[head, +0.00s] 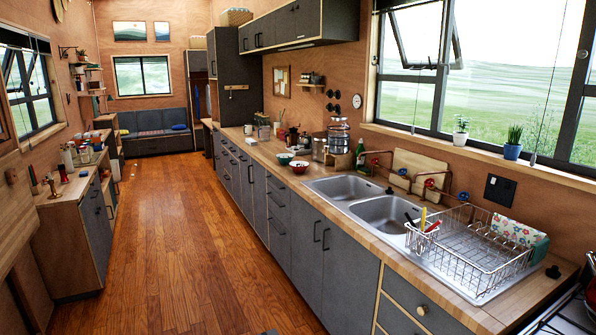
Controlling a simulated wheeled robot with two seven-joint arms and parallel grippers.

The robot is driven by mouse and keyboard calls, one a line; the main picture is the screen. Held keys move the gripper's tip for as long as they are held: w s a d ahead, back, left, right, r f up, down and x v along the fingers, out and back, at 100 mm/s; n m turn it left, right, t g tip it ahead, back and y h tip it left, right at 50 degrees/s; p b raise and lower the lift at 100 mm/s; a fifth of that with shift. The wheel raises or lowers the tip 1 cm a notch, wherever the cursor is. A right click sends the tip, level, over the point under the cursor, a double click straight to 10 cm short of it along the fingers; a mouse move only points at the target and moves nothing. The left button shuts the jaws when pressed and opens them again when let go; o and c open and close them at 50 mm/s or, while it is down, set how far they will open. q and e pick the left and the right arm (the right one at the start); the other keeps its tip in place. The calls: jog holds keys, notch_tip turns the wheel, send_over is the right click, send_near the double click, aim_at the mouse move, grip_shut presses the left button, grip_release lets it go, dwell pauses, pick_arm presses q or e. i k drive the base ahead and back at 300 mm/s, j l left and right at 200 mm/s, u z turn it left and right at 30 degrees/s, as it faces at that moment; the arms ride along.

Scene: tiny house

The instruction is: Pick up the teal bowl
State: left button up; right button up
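A small bowl that looks teal (285,159) sits on the wooden counter, left of the sink, about mid-picture. It is small and far off, so its exact colour is hard to tell. A red bowl (299,168) with a pale inside stands just in front of it and to its right. Neither of my grippers shows in the head view.
The wooden counter (265,152) runs along the right with a double sink (382,213) and wire dish rack (470,250). Pots and a glass dispenser (338,135) stand behind the bowls. A cabinet (75,228) stands left. The wooden floor (185,250) between is clear.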

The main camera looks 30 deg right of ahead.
aim_at(285, 160)
jog(key=i, duration=1.55)
jog(key=i+z, duration=0.15)
jog(key=i, duration=1.4)
jog(key=i+z, duration=0.15)
jog(key=i, duration=0.45)
jog(key=i+j+z, duration=0.15)
jog(key=i, duration=0.4)
jog(key=i+z, duration=0.15)
jog(key=i, duration=0.45)
jog(key=j, duration=0.05)
